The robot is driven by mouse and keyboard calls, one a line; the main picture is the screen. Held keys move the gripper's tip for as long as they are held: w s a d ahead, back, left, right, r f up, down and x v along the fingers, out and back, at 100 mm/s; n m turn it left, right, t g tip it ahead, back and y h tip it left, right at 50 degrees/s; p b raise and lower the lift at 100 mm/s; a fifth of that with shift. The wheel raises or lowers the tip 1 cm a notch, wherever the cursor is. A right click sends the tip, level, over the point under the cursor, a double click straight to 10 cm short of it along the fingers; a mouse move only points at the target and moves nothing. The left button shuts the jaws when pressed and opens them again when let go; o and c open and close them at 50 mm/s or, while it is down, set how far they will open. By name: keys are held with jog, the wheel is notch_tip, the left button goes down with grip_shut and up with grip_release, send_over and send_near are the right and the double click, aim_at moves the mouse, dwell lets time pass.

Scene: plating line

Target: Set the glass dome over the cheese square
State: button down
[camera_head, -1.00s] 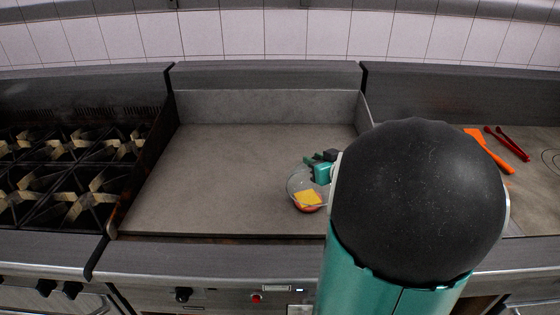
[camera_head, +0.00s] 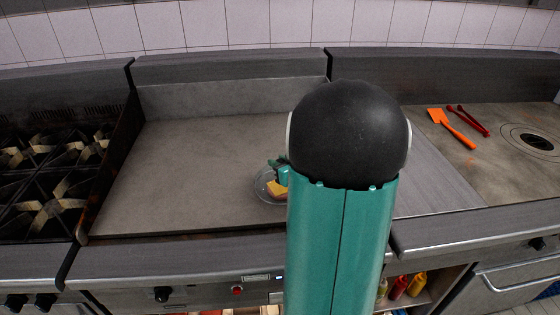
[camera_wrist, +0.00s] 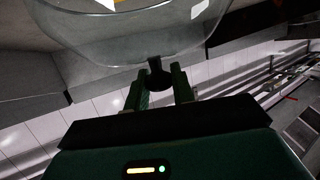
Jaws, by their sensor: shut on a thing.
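The cheese square (camera_head: 277,188) is a small yellow slice on an orange-brown round piece on the griddle, partly behind my arm. The clear glass dome (camera_head: 260,184) shows faintly around the cheese in the head view. In the wrist view, the dome (camera_wrist: 120,47) fills the top of the picture, with a bit of yellow through it. My gripper (camera_wrist: 160,84) is shut on the dome's dark knob (camera_wrist: 157,76). In the head view, my gripper (camera_head: 281,171) is just above the cheese. I cannot tell whether the dome's rim touches the griddle.
The griddle (camera_head: 175,175) is clear to the left. A burner stove (camera_head: 45,185) stands at the far left. An orange spatula (camera_head: 452,128) and red tongs (camera_head: 473,121) lie on the right counter. Sauce bottles (camera_head: 408,285) stand on a shelf below.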

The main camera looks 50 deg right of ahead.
jog(key=shift+f, duration=0.35)
jog(key=c, duration=1.2)
grip_release()
